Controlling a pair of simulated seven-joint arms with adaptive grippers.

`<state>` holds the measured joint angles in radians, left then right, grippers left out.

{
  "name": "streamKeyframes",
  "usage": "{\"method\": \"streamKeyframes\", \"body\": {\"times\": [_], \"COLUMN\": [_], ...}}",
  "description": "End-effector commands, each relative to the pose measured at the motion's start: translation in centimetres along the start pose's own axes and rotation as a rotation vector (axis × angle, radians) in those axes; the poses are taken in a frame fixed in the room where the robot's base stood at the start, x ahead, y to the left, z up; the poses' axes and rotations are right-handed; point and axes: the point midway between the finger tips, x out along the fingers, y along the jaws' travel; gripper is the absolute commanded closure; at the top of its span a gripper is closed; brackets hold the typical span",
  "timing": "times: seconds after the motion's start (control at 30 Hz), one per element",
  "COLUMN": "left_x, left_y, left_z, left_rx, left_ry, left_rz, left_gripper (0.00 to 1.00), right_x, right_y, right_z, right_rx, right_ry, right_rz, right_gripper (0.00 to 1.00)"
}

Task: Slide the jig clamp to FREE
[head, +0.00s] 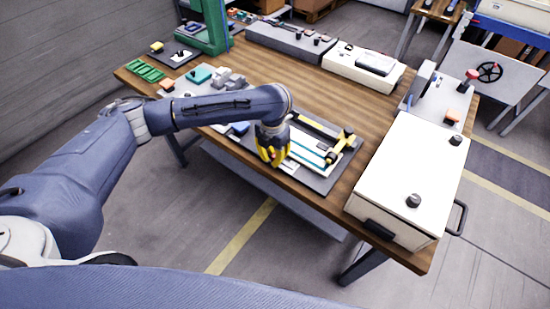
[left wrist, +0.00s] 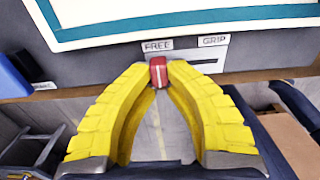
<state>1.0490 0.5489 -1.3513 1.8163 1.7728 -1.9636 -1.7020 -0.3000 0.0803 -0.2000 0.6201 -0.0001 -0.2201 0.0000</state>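The jig (head: 318,183) is a dark plate at the table's front edge, with a white panel and yellow and black parts on it. In the left wrist view its front edge carries the labels FREE (left wrist: 157,46) and GRIP (left wrist: 214,41) over a pale slot (left wrist: 208,63). The red clamp slider (left wrist: 158,72) with a white line sits below FREE, at the slot's left end. My left gripper (head: 272,160) reaches down at the jig's front edge. Its yellow fingertips (left wrist: 159,75) lie against both sides of the red slider. My right gripper is not in view.
A white box (head: 410,180) with black knobs stands right of the jig. Grey blocks and a teal part (head: 200,76) lie to the left. A grey case (head: 290,42) and a white case (head: 363,68) stand at the back. Bare wood (head: 320,97) shows in the middle.

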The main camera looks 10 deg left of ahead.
Motion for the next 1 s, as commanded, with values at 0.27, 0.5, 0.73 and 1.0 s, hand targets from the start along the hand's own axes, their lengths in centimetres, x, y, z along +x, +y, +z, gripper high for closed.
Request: {"method": "streamKeyframes", "body": {"times": [0.27,0.5,0.73,1.0], "left_x": [0.1,-0.1,-2.4,-7.0], "left_y": [0.3,0.2,0.3,0.3], "left_z": [-0.1,0.0,0.1,0.1], "left_rx": [-0.004,-0.003,-0.001,-0.003], "left_ry": [0.002,0.001,-0.002,-0.003], "left_rz": [0.007,0.005,0.007,0.008], "left_gripper": [0.62,0.62,0.62,0.62], "right_x": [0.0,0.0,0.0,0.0], "right_y": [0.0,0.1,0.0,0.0], "right_z": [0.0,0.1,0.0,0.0], "right_rx": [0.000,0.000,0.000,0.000], "right_ry": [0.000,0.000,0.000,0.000], "right_rz": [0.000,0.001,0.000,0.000], "right_gripper": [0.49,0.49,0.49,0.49]}}
